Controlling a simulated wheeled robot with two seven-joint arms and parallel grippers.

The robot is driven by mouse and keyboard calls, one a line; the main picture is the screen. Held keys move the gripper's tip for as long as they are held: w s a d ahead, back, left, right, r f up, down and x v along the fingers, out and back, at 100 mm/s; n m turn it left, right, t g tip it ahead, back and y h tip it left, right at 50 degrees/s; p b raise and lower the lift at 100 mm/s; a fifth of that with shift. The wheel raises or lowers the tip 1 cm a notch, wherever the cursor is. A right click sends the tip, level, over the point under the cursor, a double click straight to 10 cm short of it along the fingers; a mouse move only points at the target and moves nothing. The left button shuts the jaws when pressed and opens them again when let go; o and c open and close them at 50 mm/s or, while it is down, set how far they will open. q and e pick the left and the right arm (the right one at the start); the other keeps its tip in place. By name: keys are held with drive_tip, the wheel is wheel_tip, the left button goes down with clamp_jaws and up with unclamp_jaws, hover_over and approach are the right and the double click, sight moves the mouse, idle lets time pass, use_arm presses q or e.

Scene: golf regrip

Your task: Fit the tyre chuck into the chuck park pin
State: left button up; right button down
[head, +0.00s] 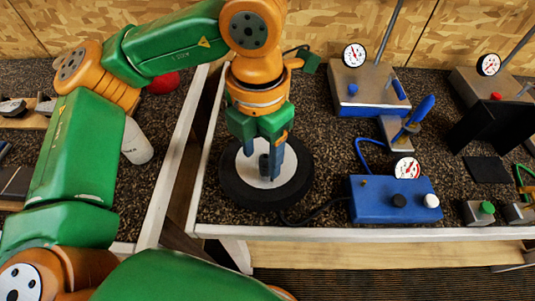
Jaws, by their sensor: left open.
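My left gripper (270,162) is open and points down over the white centre of a black tyre (233,190) that lies flat on the bench. A small dark upright part (264,165) shows at its fingertips; I cannot tell whether it is the tyre chuck or part of a finger. I cannot pick out the chuck park pin with certainty. My right gripper is not in view.
Behind the blue box, a blue-handled tool (417,118) stands by a grey gauge stand (369,93). A black panel (490,122) and small blocks with buttons (481,212) are at the right.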

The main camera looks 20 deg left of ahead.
sight(265, 158)
use_arm(q)
drive_tip(key=f, duration=0.3)
drive_tip(key=shift+w+d+f, duration=0.15)
drive_tip(key=shift+d+f, duration=0.05)
drive_tip(key=shift+f, duration=0.15)
drive_tip(key=shift+w+f, duration=0.1)
drive_tip(key=shift+w, duration=0.05)
drive_tip(key=shift+s, duration=0.2)
drive_tip(key=c, duration=0.7)
clamp_jaws()
drive_tip(key=shift+w, duration=0.1)
drive_tip(key=shift+r, duration=0.2)
